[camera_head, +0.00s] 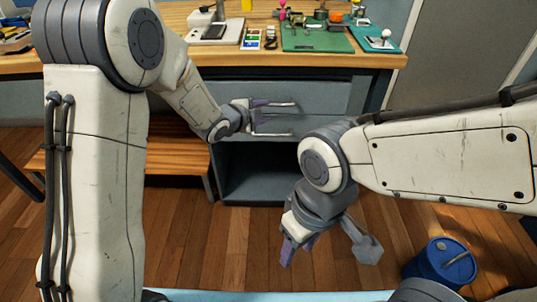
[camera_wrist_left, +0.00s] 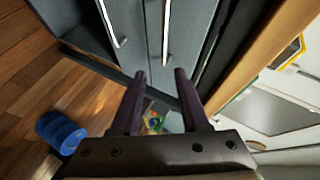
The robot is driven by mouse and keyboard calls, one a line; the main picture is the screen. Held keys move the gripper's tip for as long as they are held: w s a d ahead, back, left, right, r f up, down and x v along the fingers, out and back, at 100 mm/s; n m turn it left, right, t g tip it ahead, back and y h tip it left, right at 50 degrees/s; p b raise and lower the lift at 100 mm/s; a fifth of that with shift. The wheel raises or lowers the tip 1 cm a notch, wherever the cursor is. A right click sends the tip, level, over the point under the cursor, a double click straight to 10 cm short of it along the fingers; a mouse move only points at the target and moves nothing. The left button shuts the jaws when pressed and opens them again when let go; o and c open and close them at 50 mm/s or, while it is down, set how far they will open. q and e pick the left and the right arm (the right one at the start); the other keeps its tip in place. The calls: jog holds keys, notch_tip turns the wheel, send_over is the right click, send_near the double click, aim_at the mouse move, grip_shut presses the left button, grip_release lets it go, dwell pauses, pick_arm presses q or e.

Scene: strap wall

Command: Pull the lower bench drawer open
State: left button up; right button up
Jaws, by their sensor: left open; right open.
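The bench has two grey drawers, the upper drawer (camera_head: 335,96) and the lower drawer (camera_head: 312,126), both apparently shut. Each has a silver bar handle; the lower handle (camera_head: 272,135) lies just below my left gripper (camera_head: 268,116) in the head view. In the left wrist view, turned sideways, the lower handle (camera_wrist_left: 111,25) is on the left and the upper handle (camera_wrist_left: 166,30) on the right. There my open left gripper (camera_wrist_left: 160,73) is empty, its fingertips near the end of the upper handle; I cannot tell the depth gap. My right gripper (camera_head: 298,255) is open and empty, low over the floor.
Below the drawers is an open dark compartment (camera_head: 262,170). A wooden bench seat (camera_head: 175,160) stands at its left. The wooden benchtop (camera_head: 210,62) carries a green mat (camera_head: 315,38) and small tools. A blue drum (camera_head: 440,265) stands on the floor at the right.

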pick_arm(q)
jog(key=w+a+f+m+t+h+b, duration=0.1)
jog(key=w+a+f+m+h+b, duration=0.15)
jog(key=f+b, duration=0.55)
jog(key=m+t+h+b, duration=0.1)
jog(key=m+h+b, duration=0.4)
jog(key=m+b, duration=0.1)
send_near(269, 135)
jog(key=b+x, duration=0.3)
jog(key=x, duration=0.7)
jog(key=shift+w+f+b, duration=0.15)
jog(key=shift+w+b, duration=0.05)
jog(key=shift+b, duration=0.15)
pick_arm(e)
notch_tip(269, 135, down, 21)
jog(key=shift+r, duration=0.15)
pick_arm(q)
grip_shut()
jog(key=shift+a+y, duration=0.1)
jog(key=shift+y, duration=0.15)
